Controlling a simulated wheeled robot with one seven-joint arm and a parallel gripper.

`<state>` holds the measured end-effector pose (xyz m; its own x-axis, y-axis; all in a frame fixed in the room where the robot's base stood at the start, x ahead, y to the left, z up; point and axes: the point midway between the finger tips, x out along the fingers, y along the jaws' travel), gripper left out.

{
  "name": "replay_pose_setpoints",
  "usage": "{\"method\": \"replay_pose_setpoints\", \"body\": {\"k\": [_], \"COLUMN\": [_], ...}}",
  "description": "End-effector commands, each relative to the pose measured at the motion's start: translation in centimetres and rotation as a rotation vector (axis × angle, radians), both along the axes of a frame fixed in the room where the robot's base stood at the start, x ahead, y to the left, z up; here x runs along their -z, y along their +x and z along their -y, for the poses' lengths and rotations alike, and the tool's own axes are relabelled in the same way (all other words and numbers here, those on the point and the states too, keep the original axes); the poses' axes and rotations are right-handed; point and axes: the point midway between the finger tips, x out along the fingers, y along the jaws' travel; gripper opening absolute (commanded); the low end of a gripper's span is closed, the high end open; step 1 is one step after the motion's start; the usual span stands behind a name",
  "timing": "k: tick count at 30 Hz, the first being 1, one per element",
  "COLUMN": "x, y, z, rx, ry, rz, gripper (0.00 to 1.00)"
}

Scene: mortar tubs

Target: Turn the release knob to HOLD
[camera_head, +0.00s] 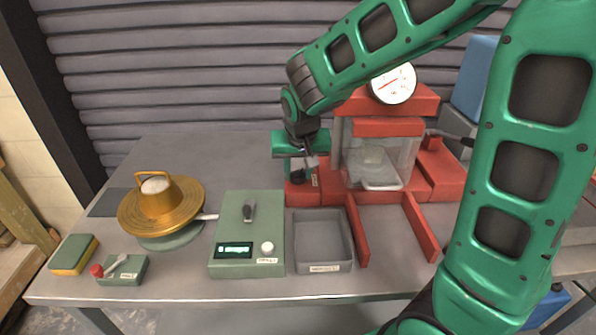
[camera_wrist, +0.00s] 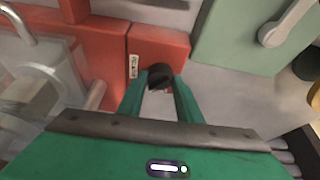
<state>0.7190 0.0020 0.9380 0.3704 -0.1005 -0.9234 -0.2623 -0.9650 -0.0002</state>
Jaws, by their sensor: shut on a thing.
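The release knob (camera_wrist: 160,73) is a small dark knob on a red block (camera_wrist: 162,42) beside the press. In the wrist view both fingertips of my gripper (camera_wrist: 160,88) are at its sides, shut on it. A small white label (camera_wrist: 133,66) is on the block left of the knob, too small to read. In the head view my gripper (camera_head: 300,172) reaches down to the red block at the left of the red press (camera_head: 432,180); the knob is mostly hidden there. I cannot tell which setting the knob points to.
A round white gauge (camera_head: 393,83) tops the press, with a clear guard (camera_head: 408,155) below. In front are a grey tray (camera_head: 323,267) and red rails. Left are a green control box (camera_head: 232,225), a brass flow table (camera_head: 130,213), a switch box (camera_head: 128,272) and a sponge (camera_head: 73,252).

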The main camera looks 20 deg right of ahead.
Motion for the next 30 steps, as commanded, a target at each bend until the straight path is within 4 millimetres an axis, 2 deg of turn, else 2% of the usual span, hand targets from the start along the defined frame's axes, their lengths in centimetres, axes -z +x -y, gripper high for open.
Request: {"method": "replay_pose_setpoints", "body": {"k": [18,30], "x": [0.31,0.32], "y": [-0.37,-0.34], "z": [0.45,0.52], "rx": [-0.546,-0.727], "ry": [0.004,0.005], "rz": [-0.011,-0.011], "gripper": [0.1,0.1]}}
